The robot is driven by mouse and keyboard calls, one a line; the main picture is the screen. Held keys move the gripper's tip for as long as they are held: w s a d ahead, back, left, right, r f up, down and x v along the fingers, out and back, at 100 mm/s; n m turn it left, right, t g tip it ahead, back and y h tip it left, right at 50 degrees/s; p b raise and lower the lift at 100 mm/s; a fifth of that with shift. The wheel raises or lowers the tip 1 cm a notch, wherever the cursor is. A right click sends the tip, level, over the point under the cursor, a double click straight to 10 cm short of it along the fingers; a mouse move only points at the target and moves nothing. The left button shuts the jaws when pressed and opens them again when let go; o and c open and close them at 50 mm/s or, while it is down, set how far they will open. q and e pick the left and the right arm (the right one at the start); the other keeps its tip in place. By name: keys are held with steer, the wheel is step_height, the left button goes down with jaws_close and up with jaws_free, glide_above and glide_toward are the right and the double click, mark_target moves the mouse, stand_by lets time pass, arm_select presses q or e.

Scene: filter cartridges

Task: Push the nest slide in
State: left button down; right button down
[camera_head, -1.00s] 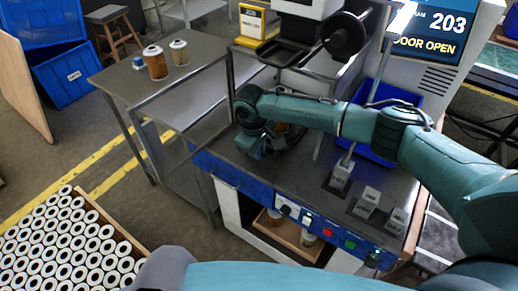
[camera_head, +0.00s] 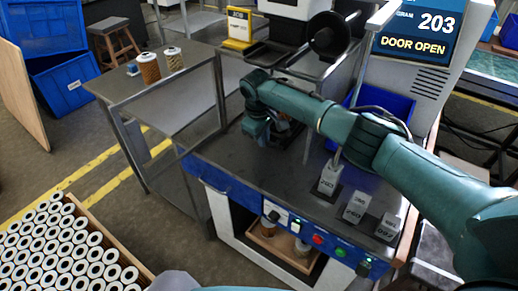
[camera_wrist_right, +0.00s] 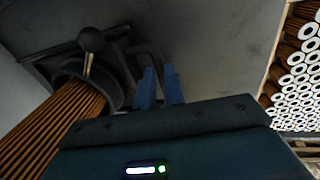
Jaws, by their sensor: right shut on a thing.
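My right gripper (camera_head: 262,137) is low over the dark metal bench top (camera_head: 225,150) in the head view, below its teal wrist. In the right wrist view its two blue fingers (camera_wrist_right: 160,88) are closed about the dark handle (camera_wrist_right: 148,54) of the nest slide. The nest (camera_wrist_right: 112,82) is a dark ring beside the fingers, with a ball-ended lever. An orange pleated cartridge (camera_wrist_right: 62,125) sits in it. In the head view my wrist mostly hides the nest and cartridge. My left gripper is out of view.
Grey blocks (camera_head: 328,180) stand on the bench at the right, near a blue bin (camera_head: 375,115). The machine screen (camera_head: 415,35) reads DOOR OPEN. Two cartridges (camera_head: 148,68) stand on the side table (camera_head: 125,85). A crate (camera_head: 112,238) of cartridges is lower left.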

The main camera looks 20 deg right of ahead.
steer(key=shift+r, duration=0.1)
steer(key=c, duration=1.5)
jaws_free()
